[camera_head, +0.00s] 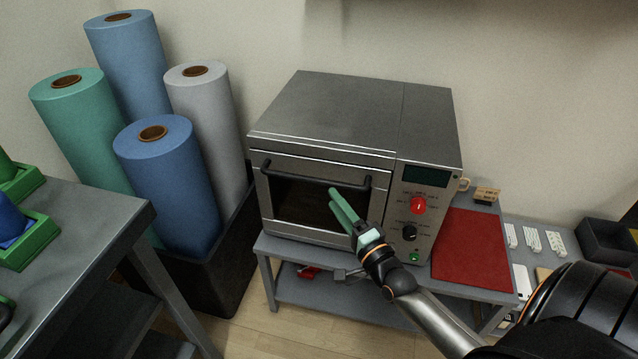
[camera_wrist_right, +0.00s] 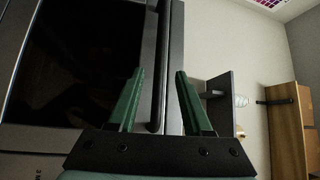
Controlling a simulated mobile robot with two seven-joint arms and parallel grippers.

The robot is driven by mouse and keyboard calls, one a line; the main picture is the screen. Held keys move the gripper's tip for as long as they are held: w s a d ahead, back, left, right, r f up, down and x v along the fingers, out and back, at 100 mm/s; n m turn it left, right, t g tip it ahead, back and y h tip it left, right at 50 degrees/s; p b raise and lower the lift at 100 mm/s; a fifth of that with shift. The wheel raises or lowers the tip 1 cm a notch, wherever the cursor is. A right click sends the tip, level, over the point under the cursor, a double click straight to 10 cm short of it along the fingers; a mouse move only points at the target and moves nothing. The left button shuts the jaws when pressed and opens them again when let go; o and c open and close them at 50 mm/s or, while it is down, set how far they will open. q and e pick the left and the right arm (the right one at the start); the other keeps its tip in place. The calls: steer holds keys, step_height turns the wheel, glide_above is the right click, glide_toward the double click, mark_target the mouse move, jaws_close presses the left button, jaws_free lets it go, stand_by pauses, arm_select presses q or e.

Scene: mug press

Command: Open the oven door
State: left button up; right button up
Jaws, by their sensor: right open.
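The oven (camera_head: 350,115) is a grey metal box on a small grey table. Its front door (camera_head: 310,200) has a dark window and looks shut. A dark bar handle (camera_head: 312,178) runs along the top of the door. My right gripper (camera_head: 340,203) is in front of the right part of the door, its green fingers pointing toward the handle's right end. In the right wrist view the fingers (camera_wrist_right: 158,88) are open, and the handle bar (camera_wrist_right: 161,70) appears between them in the picture. I cannot tell whether they touch it. My left gripper is not in view.
The oven's control panel (camera_head: 416,210) with a red knob is right of the door. A red mat (camera_head: 472,250) lies on the grey table (camera_head: 345,258). Fabric rolls (camera_head: 165,170) stand in a black bin at left. Another grey table (camera_head: 85,235) stands at the left front.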

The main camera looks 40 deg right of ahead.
mark_target(321, 184)
steer(key=w, duration=0.5)
steer(key=w+r+b, duration=0.1)
steer(key=w, duration=0.1)
steer(key=shift+w+d, duration=0.2)
steer(key=shift+w, duration=0.2)
steer(key=shift+c, duration=0.3)
jaws_close()
stand_by(0.7)
